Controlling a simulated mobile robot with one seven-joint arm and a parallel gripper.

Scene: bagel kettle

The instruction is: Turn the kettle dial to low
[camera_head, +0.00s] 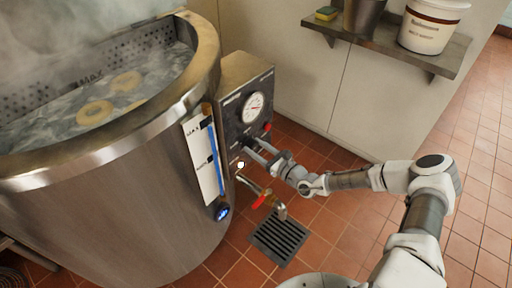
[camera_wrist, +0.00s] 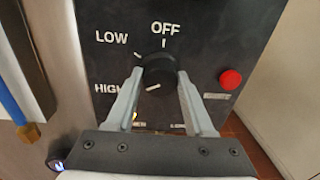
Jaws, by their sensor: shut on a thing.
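The kettle dial (camera_wrist: 158,75) is a round black knob on a dark panel in the wrist view. The word OFF is above it, LOW at its upper left and HIGH at its lower left. A short white mark on the knob's face sits low and slants toward the HIGH side. My gripper (camera_wrist: 160,82) is shut on the knob, one finger on each side. In the head view my gripper (camera_head: 252,148) reaches the panel of the big steel kettle (camera_head: 110,215) and hides the dial.
A gauge (camera_head: 253,107) is above the dial, and a red button (camera_wrist: 230,79) sits to its right. A tap with a red handle (camera_head: 259,201) is below my gripper, over a floor drain (camera_head: 278,238). Bagels (camera_head: 96,112) float in steaming water. A shelf (camera_head: 385,48) is at the back.

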